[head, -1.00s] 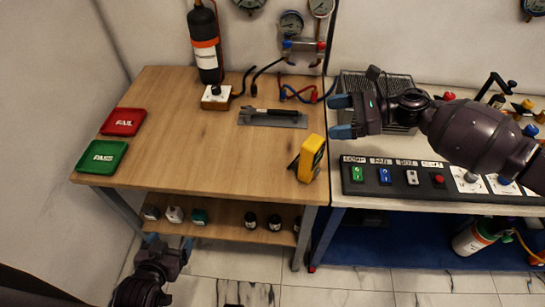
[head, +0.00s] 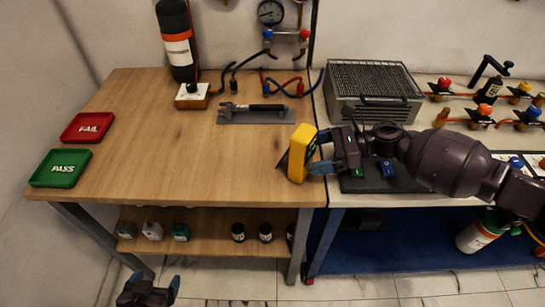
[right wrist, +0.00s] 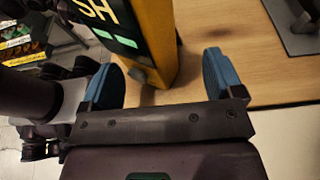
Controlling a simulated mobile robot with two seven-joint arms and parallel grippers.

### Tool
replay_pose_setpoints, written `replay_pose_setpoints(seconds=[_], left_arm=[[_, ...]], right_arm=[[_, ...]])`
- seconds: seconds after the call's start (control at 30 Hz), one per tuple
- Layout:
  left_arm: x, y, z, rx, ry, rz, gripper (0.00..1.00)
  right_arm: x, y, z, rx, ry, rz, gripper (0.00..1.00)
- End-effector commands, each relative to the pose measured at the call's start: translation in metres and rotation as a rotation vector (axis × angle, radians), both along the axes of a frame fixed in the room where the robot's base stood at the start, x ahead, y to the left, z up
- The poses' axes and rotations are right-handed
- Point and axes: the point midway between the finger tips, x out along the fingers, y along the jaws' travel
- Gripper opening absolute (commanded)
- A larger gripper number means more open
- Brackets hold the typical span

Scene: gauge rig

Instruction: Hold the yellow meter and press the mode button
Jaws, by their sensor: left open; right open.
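The yellow meter (head: 300,150) stands on the wooden table near its right front edge, tilted in the head view. My right gripper (head: 322,150) is open at the meter's right side. In the right wrist view, the meter (right wrist: 158,40) rises just beyond and between the open blue fingertips (right wrist: 165,80), with a dark panel and green patches on its left face. I cannot tell whether a finger touches it. The mode button cannot be made out. My left gripper (head: 148,283) is open and empty, low at the left, below the table top.
A green PASS tray (head: 61,168) and red FAIL tray (head: 89,127) lie at the left. A flat tool (head: 257,114) lies behind the meter. A button panel (head: 385,178) sits under my right arm. The table's middle is clear.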

Motion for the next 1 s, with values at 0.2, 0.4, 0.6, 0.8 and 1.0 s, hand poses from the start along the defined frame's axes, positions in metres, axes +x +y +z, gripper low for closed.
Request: replay_pose_setpoints(seconds=[0.2,0.4,0.6,0.8,1.0], left_arm=[[0.000,0.000,-0.002,0.000,0.002,0.000,0.85],[0.000,0.000,-0.001,0.000,0.001,0.000,0.85],[0.000,0.000,-0.002,0.000,0.002,0.000,0.85],[-0.001,-0.001,-0.006,0.000,0.005,-0.002,0.85],[0.000,-0.001,-0.008,-0.001,0.006,-0.003,0.85]], right_arm=[[0.000,0.007,-0.005,0.001,0.002,0.000,0.86],[0.000,0.027,-0.011,0.001,0.002,0.000,0.86],[0.000,0.051,-0.018,0.002,0.003,0.001,0.86],[0.000,0.073,-0.027,0.001,0.004,0.001,0.86],[-0.001,0.089,-0.033,0.000,0.005,0.000,0.86]])
